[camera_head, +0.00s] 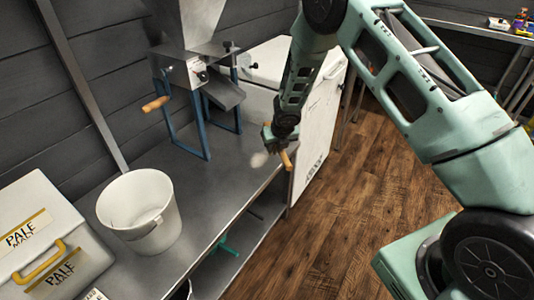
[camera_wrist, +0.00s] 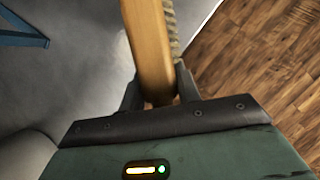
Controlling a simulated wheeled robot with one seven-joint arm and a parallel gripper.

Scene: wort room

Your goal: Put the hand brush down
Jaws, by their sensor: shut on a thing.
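The hand brush (camera_wrist: 147,45) has a wooden body with a row of bristles along its right side in the wrist view. My gripper (camera_wrist: 160,92) is shut on it, one finger on each side. In the head view, my gripper (camera_head: 280,138) is over the right end of the steel bench (camera_head: 215,185), near its edge with the floor beyond. The orange-brown wood of the brush (camera_head: 286,160) shows just below the fingers. I cannot tell whether the brush touches the bench. Its far end is cut off in the wrist view.
A white bucket (camera_head: 140,215) and a pale malt box (camera_head: 38,240) stand on the bench at left. A grain mill with blue legs (camera_head: 188,115) stands behind, its wooden crank handle (camera_head: 155,104) sticking out. A white cabinet (camera_head: 318,130) is beyond. The bench's middle front is clear.

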